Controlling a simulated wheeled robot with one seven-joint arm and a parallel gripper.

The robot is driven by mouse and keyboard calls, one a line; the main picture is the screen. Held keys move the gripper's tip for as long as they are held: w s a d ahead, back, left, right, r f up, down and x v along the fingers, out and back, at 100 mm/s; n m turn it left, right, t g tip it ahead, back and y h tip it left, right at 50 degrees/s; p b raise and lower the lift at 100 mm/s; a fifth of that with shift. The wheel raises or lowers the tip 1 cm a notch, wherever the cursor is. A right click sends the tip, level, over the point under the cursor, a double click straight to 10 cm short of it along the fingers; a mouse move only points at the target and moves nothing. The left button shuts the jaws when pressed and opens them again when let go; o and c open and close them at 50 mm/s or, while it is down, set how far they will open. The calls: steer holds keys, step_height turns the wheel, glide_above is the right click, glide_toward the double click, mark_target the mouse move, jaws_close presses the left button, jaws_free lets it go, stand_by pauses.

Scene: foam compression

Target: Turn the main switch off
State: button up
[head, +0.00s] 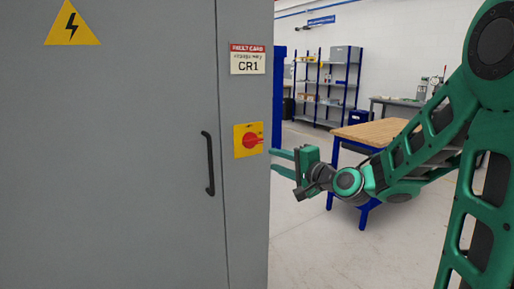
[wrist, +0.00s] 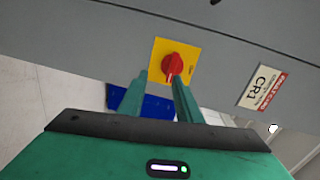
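The main switch is a red rotary knob (head: 251,140) on a yellow plate (head: 239,150), on the grey cabinet's narrow right panel. In the wrist view the red knob (wrist: 172,63) is near the fingertips, just past the right finger's tip. The yellow plate (wrist: 158,50) shows around it. My gripper (head: 273,161) is right of and slightly below the switch, its fingers pointing left at the cabinet's right edge. In the wrist view my gripper (wrist: 158,77) has its two green fingers apart with nothing between them. Contact with the knob is not visible.
The grey cabinet (head: 110,160) fills the left side, with a black door handle (head: 209,163) and a CR1 label (head: 248,59). A wooden-topped table with blue legs (head: 372,133) stands behind my arm. Shelving (head: 327,87) is at the back. The floor right of the cabinet is clear.

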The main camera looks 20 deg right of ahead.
mark_target(255, 143)
steer(key=shift+m+t, duration=0.6)
steer(key=x, duration=0.3)
steer(key=r+x, duration=0.1)
steer(key=x, duration=0.7)
steer(key=shift+w+d+r, duration=0.15)
steer(key=shift+w+r, duration=0.1)
steer(key=shift+r, duration=0.1)
jaws_close()
